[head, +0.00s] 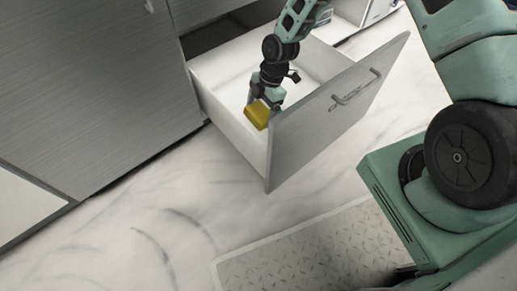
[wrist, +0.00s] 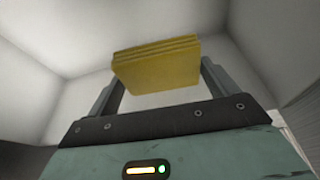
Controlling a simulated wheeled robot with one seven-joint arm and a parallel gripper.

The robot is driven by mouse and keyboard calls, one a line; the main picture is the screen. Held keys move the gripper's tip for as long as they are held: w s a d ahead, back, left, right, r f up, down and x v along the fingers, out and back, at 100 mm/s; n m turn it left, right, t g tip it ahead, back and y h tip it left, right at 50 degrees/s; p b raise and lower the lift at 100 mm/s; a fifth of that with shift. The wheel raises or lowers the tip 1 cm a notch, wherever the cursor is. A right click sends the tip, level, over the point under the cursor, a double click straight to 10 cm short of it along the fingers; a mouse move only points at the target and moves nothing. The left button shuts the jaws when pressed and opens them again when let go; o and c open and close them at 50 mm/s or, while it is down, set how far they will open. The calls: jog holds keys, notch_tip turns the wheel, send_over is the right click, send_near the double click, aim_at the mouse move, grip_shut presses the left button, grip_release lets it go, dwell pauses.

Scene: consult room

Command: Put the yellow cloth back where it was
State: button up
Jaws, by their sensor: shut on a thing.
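The yellow cloth (head: 257,114), a folded block, is held in my gripper (head: 265,101), inside the open drawer (head: 228,118) near its front left corner in the head view. In the wrist view the yellow cloth (wrist: 157,66) sits between the two fingers of my gripper (wrist: 160,85), with layered folds along its top edge. My gripper is shut on it. The drawer's pale inner walls (wrist: 60,45) surround it in the wrist view. I cannot tell whether the cloth touches the drawer floor.
The drawer front (head: 335,115) has a metal handle (head: 354,89) and stands pulled out from the grey cabinet (head: 95,80). The visible drawer floor looks bare. A patterned mat (head: 310,250) lies on the marbled floor (head: 130,225), which is clear in front of the cabinet.

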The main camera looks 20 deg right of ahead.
aim_at(261, 110)
notch_tip(261, 110, down, 3)
jog(key=shift+w+a+f+n+b, duration=0.15)
jog(key=shift+n+b, duration=0.35)
jog(key=shift+b, duration=0.3)
notch_tip(261, 110, down, 9)
jog(key=b, duration=0.5)
jog(key=shift+f, duration=0.15)
jog(key=shift+f, duration=0.15)
jog(key=o, duration=0.8)
jog(key=shift+c, duration=0.2)
